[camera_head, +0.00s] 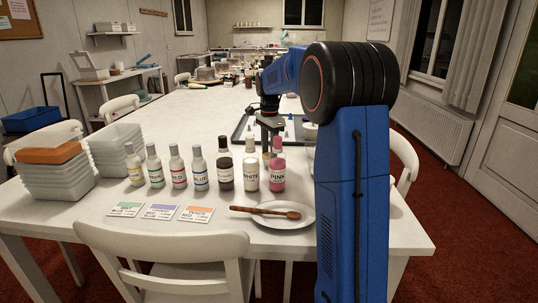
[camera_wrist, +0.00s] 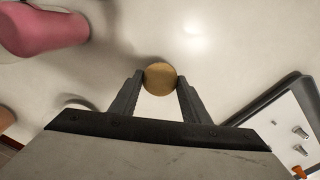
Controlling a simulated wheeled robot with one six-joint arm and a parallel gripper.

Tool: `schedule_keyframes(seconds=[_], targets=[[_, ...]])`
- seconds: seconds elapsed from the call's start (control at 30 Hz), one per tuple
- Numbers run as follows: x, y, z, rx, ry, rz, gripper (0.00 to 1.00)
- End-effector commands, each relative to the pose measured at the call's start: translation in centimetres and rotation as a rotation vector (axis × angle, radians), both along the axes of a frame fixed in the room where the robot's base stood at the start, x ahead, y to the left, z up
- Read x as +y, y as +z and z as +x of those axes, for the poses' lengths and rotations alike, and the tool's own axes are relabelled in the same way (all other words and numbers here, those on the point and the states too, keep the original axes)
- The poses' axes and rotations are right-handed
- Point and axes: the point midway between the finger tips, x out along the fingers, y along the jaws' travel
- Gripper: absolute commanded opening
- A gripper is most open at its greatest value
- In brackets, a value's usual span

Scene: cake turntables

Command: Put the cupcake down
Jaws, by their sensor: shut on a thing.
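The cupcake shows in the wrist view as a round golden-brown top (camera_wrist: 160,77). It sits between the two dark fingertips of my gripper (camera_wrist: 160,84), one on each side, and the gripper is shut on it. In the head view my gripper (camera_head: 270,122) points down over the white table (camera_head: 190,110), behind the white and pink bottles. These bottles largely hide the cupcake there. I cannot tell whether its base touches the table.
A pink bottle (camera_head: 277,168) stands close by; it also shows in the wrist view (camera_wrist: 45,28). A dark-rimmed tray (camera_wrist: 262,98) with small metal nozzles (camera_wrist: 300,133) lies to the right.

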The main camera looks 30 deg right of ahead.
Motion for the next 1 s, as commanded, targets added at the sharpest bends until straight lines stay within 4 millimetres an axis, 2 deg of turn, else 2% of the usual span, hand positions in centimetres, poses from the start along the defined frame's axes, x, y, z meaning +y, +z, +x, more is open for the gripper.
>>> schedule_keyframes(seconds=[0.1, 0.47, 0.5, 0.53, 0.87, 1.0], targets=[[0.0, -1.0, 0.0, 0.0, 0.0, 0.0, 0.2], [0.0, -1.3, 0.0, 0.0, 0.0, 0.0, 0.2], [0.0, -1.3, 0.0, 0.0, 0.0, 0.0, 0.52], [0.0, -1.3, 0.0, 0.0, 0.0, 0.0, 0.59], [0.0, -1.2, 0.0, 0.0, 0.0, 0.0, 0.61], [0.0, -0.2, 0.0, -0.001, 0.0, 0.0, 0.61]])
